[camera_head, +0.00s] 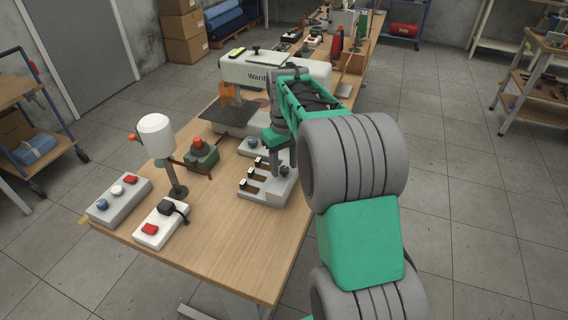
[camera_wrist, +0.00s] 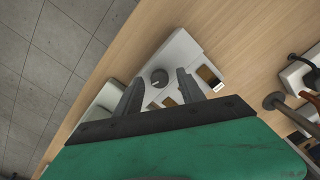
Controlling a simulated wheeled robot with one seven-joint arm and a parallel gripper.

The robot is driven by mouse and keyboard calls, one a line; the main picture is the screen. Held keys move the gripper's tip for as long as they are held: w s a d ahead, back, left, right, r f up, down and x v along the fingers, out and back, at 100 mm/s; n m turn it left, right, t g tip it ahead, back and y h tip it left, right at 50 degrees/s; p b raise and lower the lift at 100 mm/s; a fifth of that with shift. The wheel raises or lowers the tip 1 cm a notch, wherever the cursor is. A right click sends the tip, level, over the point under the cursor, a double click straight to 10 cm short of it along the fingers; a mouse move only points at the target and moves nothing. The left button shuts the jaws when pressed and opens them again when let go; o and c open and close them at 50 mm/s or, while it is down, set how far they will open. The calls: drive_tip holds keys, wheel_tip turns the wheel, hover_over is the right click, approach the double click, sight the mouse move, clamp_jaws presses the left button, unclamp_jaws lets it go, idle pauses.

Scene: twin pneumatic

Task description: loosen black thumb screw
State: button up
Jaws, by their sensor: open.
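The black thumb screw (camera_wrist: 159,77) shows in the wrist view as a dark round knob on top of a light grey fixture (camera_wrist: 180,48). My gripper (camera_wrist: 156,80) is open, with one finger on each side of the knob in the picture. I cannot tell how far the fingertips are above it. In the head view the knob (camera_head: 284,171) shows at the right end of the grey fixture (camera_head: 262,196), just below my gripper (camera_head: 280,150). The fixture also has several slots with small black and white levers. My arm hides part of the fixture's back.
The wooden table (camera_head: 250,260) has free room at its front. A white-topped lamp (camera_head: 156,138), a grey button box (camera_head: 118,200), a white switch box (camera_head: 161,223) and a red-topped green device (camera_head: 200,152) stand left of the fixture. A sewing machine (camera_head: 245,72) stands behind.

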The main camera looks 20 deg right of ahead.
sight(284, 168)
wheel_tip(284, 168, up, 7)
drive_tip(key=shift+r, duration=0.35)
